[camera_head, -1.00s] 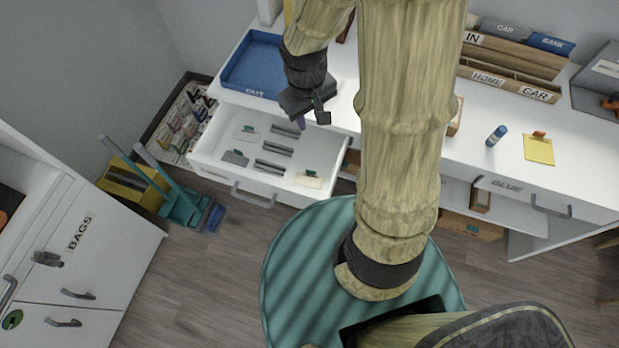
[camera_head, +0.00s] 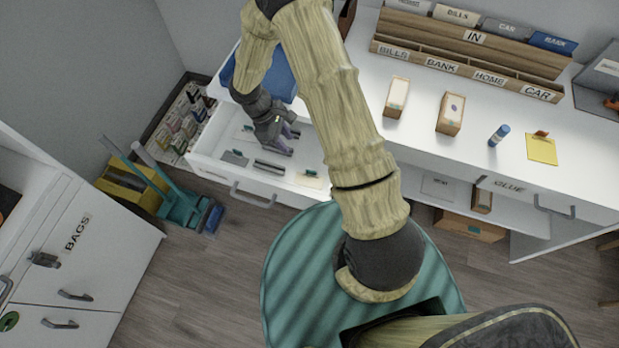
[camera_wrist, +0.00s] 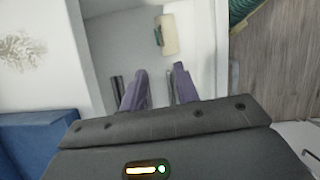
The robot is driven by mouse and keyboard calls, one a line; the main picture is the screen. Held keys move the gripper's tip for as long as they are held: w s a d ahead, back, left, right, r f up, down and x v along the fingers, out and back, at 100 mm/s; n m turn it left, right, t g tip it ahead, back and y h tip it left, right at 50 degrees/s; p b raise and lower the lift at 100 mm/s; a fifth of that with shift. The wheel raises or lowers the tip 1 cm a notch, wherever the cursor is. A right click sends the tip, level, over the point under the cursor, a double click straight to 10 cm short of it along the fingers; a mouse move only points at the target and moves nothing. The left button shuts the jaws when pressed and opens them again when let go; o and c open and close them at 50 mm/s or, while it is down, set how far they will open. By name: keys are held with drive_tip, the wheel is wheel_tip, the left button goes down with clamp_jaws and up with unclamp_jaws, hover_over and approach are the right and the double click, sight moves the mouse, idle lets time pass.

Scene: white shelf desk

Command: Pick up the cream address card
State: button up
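The cream address card (camera_head: 308,180) lies in the open white drawer (camera_head: 215,172), near its front right corner, with a small green mark or clip at its edge. It also shows in the wrist view (camera_wrist: 169,38), beyond the fingertips. My gripper (camera_head: 286,143) is over the drawer, behind the card and apart from it. In the wrist view my gripper (camera_wrist: 159,85) has its two purple fingers spread with nothing between them. The gripper hides part of the drawer's back in the head view.
A grey card (camera_head: 235,158) and dark bars (camera_head: 269,167) lie in the drawer. A blue tray (camera_head: 279,82) stands on the desk behind it. The drawer walls surround the card. A wooden sorter (camera_head: 470,62), small boxes (camera_head: 396,98) and a glue stick (camera_head: 499,135) are at right.

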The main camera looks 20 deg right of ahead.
drive_tip(key=p, duration=0.1)
approach(311, 171)
drive_tip(key=shift+s+d+f, duration=0.1)
drive_tip(key=shift+s+f, duration=0.2)
drive_tip(key=shift+f, duration=0.25)
drive_tip(key=shift+s+d+f, duration=0.1)
drive_tip(key=shift+s+f, duration=0.15)
drive_tip(key=shift+f, duration=0.35)
drive_tip(key=shift+d+f, duration=0.15)
drive_tip(key=shift+f, duration=0.3)
drive_tip(key=shift+w+d+p+x, duration=0.15)
drive_tip(key=shift+p+x, duration=0.3)
drive_tip(key=shift+x, duration=0.85)
drive_tip(key=shift+w+d+p+x, duration=0.1)
drive_tip(key=shift+p+x, duration=0.35)
drive_tip(key=shift+x, duration=0.85)
clamp_jaws()
